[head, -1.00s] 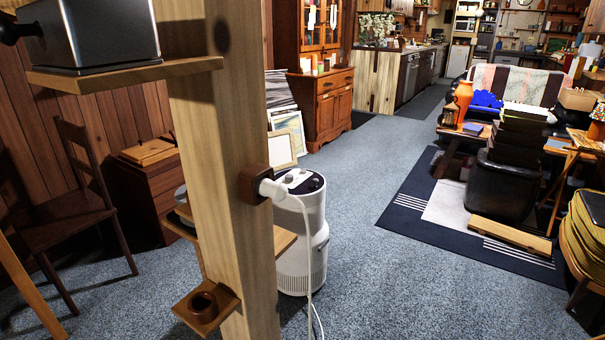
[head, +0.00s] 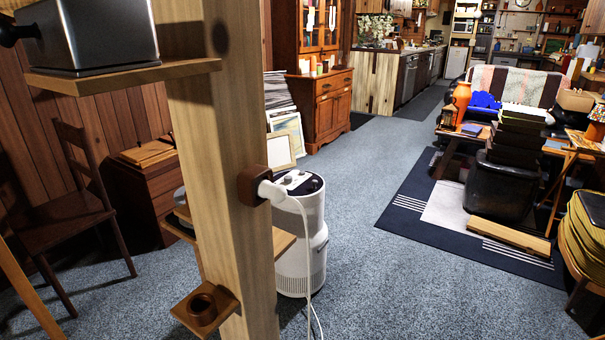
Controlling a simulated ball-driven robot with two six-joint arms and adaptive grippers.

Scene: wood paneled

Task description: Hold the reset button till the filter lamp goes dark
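A white cylindrical appliance (head: 312,232), which looks like an air purifier, stands on the carpet behind a wooden post. Its dark top panel (head: 304,184) shows a grey knob and light marks; I cannot tell a reset button or a filter lamp among them, or whether any lamp is lit. The post and a white plug with its cord (head: 274,190) hide part of its left side. Neither of my grippers is in view.
The wooden post (head: 222,150) stands close in front, with a shelf (head: 125,76) bearing a dark metal box and a small holder (head: 205,307) low down. A chair (head: 70,205) is at left. Carpet (head: 370,240) right of the appliance is clear up to a dark rug (head: 405,215).

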